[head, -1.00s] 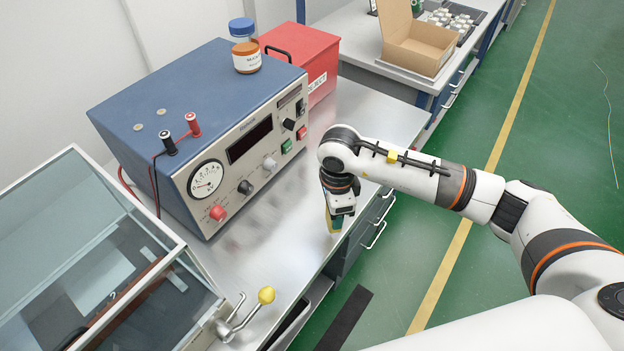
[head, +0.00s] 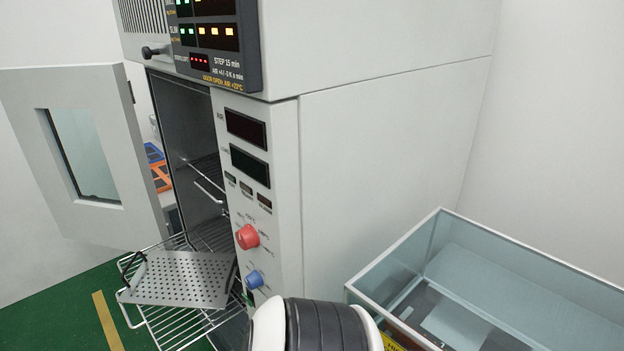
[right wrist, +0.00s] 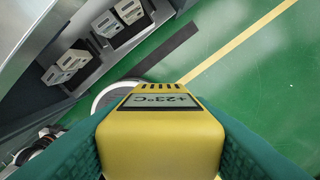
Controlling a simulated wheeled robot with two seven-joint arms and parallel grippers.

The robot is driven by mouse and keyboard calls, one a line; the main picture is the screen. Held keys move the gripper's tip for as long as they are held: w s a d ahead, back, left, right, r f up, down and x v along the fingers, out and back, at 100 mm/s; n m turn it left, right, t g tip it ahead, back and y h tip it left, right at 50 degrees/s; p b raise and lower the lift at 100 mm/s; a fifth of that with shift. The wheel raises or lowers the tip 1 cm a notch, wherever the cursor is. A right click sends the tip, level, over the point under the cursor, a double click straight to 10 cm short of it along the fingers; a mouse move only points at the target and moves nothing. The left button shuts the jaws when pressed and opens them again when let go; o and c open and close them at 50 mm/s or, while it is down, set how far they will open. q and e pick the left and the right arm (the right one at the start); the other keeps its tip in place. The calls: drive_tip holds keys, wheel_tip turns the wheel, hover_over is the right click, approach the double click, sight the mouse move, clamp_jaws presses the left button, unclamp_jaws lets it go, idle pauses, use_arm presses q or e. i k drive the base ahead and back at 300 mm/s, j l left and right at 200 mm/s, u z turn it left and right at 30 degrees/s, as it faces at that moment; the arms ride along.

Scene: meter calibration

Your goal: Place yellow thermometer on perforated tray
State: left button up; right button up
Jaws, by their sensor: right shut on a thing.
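In the right wrist view my right gripper (right wrist: 160,140) is shut on the yellow thermometer (right wrist: 160,128), its teal pads pressed to both sides. Its grey display faces the camera and reads about +23°C. In the head view the perforated tray (head: 185,277) lies on a pulled-out wire rack in front of the open chamber, at lower left. The tray looks empty. One of my arm links shows at the bottom of the head view, but neither gripper is visible there.
The chamber's door (head: 85,165) stands open to the left. A control panel with a red knob (head: 247,236) and a blue knob (head: 254,279) is right of the opening. A glass-walled case (head: 490,285) stands at lower right. Green floor shows below.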

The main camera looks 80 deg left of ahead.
sight(192, 277)
drive_tip(key=k+j+u, duration=0.15)
drive_tip(key=k+j, duration=0.5)
drive_tip(key=k, duration=0.25)
drive_tip(key=k+j+u, duration=0.2)
drive_tip(key=k+j, duration=0.55)
drive_tip(key=k+j+u, duration=0.1)
drive_tip(key=u, duration=1.85)
drive_tip(key=k+j, duration=0.05)
drive_tip(key=j, duration=0.05)
